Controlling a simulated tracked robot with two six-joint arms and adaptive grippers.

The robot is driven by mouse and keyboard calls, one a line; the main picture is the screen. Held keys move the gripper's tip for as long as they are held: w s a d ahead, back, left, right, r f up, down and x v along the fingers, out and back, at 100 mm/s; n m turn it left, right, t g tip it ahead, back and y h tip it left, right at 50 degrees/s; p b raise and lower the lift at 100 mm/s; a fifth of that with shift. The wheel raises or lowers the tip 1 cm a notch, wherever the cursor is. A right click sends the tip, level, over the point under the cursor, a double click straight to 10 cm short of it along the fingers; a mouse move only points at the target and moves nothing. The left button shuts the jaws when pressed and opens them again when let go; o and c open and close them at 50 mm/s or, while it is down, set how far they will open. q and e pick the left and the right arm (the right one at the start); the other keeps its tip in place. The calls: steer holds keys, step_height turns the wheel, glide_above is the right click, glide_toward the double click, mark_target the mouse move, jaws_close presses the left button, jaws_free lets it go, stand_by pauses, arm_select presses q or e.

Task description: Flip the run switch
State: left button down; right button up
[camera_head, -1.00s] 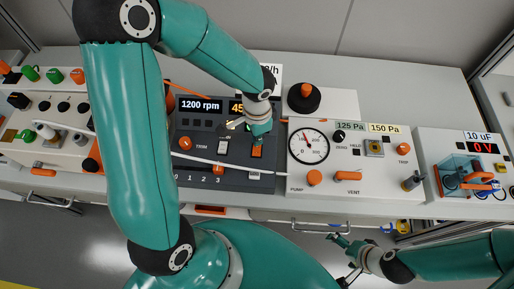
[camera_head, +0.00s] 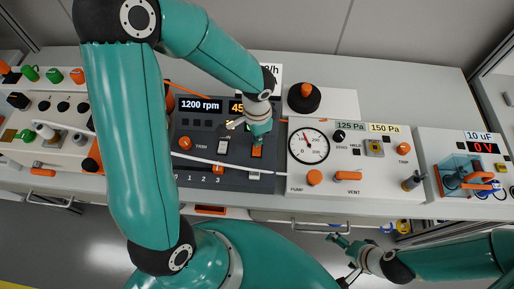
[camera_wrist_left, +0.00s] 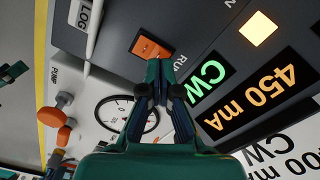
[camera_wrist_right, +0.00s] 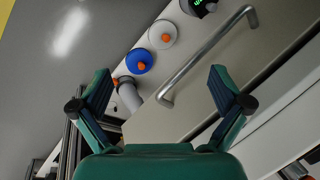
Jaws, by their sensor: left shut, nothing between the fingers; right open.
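The run switch (camera_head: 257,151) is an orange rocker on the dark panel (camera_head: 190,150) in the head view, partly hidden by my left gripper (camera_head: 260,138). In the left wrist view the orange rocker (camera_wrist_left: 150,47) sits near the RUN label (camera_wrist_left: 181,62). My left gripper (camera_wrist_left: 157,68) is shut and empty, its tips at the rocker's lower edge; I cannot tell whether they touch it. Lit displays read 1200 rpm (camera_head: 201,104), CW (camera_wrist_left: 208,83) and 450 mA (camera_wrist_left: 266,93). My right gripper (camera_wrist_right: 160,80) is open and empty, below the bench front in the head view (camera_head: 345,247).
The white gauge box (camera_head: 330,182) stands to the right, with orange knobs and a dial (camera_head: 308,147). A capacitor box (camera_head: 436,148) is further right. A pale cable (camera_head: 235,166) crosses the dark panel. A bar handle (camera_wrist_right: 205,55) lies near my right gripper.

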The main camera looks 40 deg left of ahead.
arm_select(q)
steer(key=shift+f+b, duration=1)
stand_by(0.3)
steer(key=shift+r+p, duration=2.65)
steer(key=shift+r, duration=0.9)
steer(key=shift+f, duration=0.1)
